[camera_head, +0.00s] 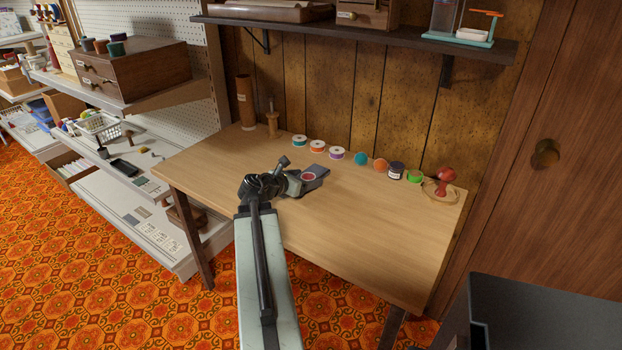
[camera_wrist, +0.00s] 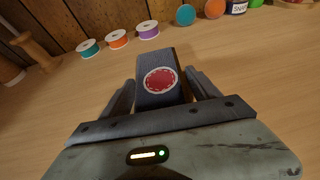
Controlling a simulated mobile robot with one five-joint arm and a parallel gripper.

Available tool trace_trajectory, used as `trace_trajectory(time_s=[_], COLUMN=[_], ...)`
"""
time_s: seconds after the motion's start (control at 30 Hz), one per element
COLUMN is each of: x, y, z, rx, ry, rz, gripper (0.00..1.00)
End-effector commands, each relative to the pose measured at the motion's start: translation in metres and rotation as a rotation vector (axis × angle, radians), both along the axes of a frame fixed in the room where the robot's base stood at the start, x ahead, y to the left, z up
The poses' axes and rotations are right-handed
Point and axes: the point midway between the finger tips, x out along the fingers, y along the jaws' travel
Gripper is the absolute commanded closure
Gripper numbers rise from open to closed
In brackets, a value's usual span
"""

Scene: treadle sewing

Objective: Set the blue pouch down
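The blue pouch (camera_head: 318,171) is a dark slate-blue block with a round red patch. In the head view it is over the middle of the wooden table, at the end of my arm. My gripper (camera_head: 304,182) has a finger along each side of it. In the wrist view the pouch (camera_wrist: 157,57) sits between the two fingers of my gripper (camera_wrist: 161,77), which look closed against its sides. The red patch faces the wrist camera. Whether the pouch's underside touches the table is hidden.
Along the back of the table (camera_head: 374,238) stand several spools, a dark jar (camera_head: 396,170) and a red-topped pincushion-like item (camera_head: 444,178). A tall brown cylinder (camera_head: 245,101) and a wooden spindle (camera_head: 272,123) stand at back left. The table's front and right middle are clear.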

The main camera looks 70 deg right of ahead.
Motion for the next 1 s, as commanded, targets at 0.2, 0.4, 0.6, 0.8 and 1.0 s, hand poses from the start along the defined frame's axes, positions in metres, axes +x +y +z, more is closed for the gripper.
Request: trace_trajectory(time_s=[0.2, 0.4, 0.6, 0.8, 1.0], x=[0.000, -0.001, -0.001, -0.001, -0.002], y=[0.000, 0.000, -0.001, -0.001, -0.001], z=[0.000, 0.002, 0.027, 0.071, 0.102], rx=[0.000, 0.000, 0.000, 0.000, 0.000], ry=[0.000, 0.001, 0.001, 0.000, 0.000], rz=[-0.001, -0.002, -0.002, -0.003, -0.003], gripper=[0.80, 0.80, 0.80, 0.80, 0.80])
